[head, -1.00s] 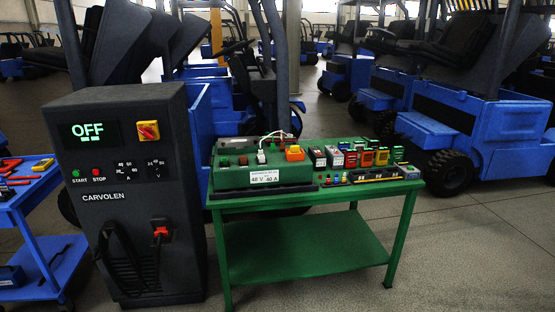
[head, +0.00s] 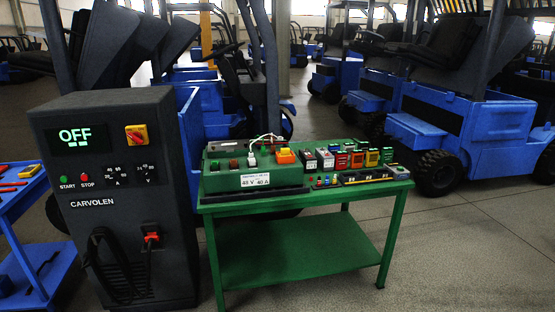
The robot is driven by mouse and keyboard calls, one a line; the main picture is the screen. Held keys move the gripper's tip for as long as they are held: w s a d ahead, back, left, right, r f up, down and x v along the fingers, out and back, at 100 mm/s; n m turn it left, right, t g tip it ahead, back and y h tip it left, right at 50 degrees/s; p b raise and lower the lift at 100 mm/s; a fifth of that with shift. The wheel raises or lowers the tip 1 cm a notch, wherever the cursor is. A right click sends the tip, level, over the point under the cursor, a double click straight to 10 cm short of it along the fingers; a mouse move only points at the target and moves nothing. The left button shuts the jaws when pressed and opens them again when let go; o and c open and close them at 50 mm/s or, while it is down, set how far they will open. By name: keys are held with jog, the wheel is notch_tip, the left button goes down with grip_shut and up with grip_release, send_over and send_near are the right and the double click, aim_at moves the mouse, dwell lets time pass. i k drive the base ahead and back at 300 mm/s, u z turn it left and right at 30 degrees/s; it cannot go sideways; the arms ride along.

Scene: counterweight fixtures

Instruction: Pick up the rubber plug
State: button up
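I cannot pick out the rubber plug with certainty. Several small coloured pieces (head: 326,182) stand near the front edge of the green table (head: 295,250), too small to identify. Behind them is a row of small coloured blocks (head: 342,160), and a dark strip with fittings (head: 370,177) lies to their right. A green box labelled 48 V 40 A (head: 225,180) sits on the table's left side, with an orange part and white wires on top. My gripper is not in view.
A dark charger cabinet (head: 112,270) reading OFF, with a red connector (head: 152,237) and a cable, stands left of the table. A blue cart (head: 18,205) with red tools is at the far left. Blue forklifts (head: 470,115) stand behind. The floor (head: 470,260) at right is clear.

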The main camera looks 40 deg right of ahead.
aim_at(283, 151)
jog(key=z, duration=0.1)
jog(key=i, duration=0.95)
jog(key=u, duration=0.15)
jog(key=k, duration=0.9)
jog(key=z, duration=0.2)
jog(key=i, duration=0.45)
jog(key=u, duration=0.05)
